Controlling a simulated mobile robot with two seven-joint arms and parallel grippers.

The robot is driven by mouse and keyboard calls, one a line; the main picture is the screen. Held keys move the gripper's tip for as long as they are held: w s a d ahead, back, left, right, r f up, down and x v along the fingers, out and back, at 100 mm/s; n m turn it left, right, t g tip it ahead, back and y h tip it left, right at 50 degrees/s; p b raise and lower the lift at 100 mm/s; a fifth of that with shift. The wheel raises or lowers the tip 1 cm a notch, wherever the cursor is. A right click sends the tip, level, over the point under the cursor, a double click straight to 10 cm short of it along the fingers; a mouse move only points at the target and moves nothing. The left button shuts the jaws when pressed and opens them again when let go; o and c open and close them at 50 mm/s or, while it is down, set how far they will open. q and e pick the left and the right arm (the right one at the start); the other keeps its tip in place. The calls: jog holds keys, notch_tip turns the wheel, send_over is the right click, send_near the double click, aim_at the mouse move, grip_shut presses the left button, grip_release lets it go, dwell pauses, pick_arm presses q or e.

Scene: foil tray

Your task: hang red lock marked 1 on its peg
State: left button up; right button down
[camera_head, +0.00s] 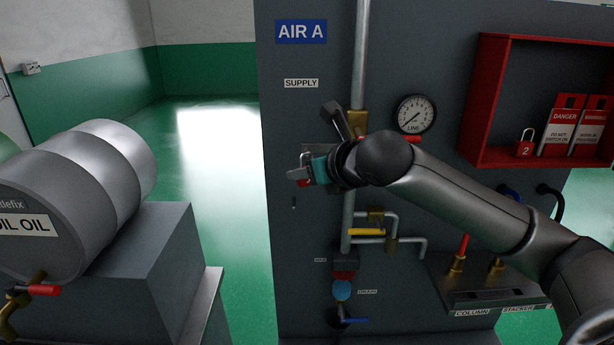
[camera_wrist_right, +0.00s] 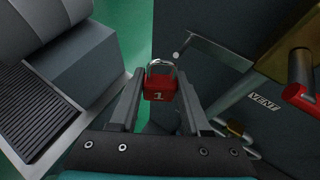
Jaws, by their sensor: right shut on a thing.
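The red lock marked 1 (camera_wrist_right: 160,88) is between the two fingers of my right gripper (camera_wrist_right: 160,100) in the wrist view. Its metal shackle points away from the gripper, and the number faces the camera. In the head view my right gripper (camera_head: 298,174) is in front of the left part of the grey panel, with a small bit of red lock (camera_head: 304,183) showing at its fingers. A red open box (camera_head: 480,100) is on the panel at the upper right. A red lock marked 2 (camera_head: 525,145) hangs inside it. I cannot make out an empty peg. My left gripper is out of view.
A gauge (camera_head: 415,114), a vertical pipe (camera_head: 360,60) and yellow-handled valve piping (camera_head: 367,232) are on the panel close to my right arm. Danger tags (camera_head: 562,125) stand in the red box. A grey drum (camera_head: 110,175) lies at the left. Green floor (camera_head: 225,190) is clear between.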

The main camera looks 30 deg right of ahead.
jog(key=shift+w+d+f+p, duration=0.15)
jog(key=shift+w+d, duration=0.3)
jog(key=shift+w, duration=0.25)
jog(key=shift+w+d+f+p, duration=0.15)
jog(key=shift+w+d, duration=0.25)
jog(key=shift+w, duration=0.3)
jog(key=shift+w+d+f+p, duration=0.15)
jog(key=shift+w+d, duration=0.3)
jog(key=shift+w, duration=0.25)
jog(key=shift+c, duration=1.4)
grip_release()
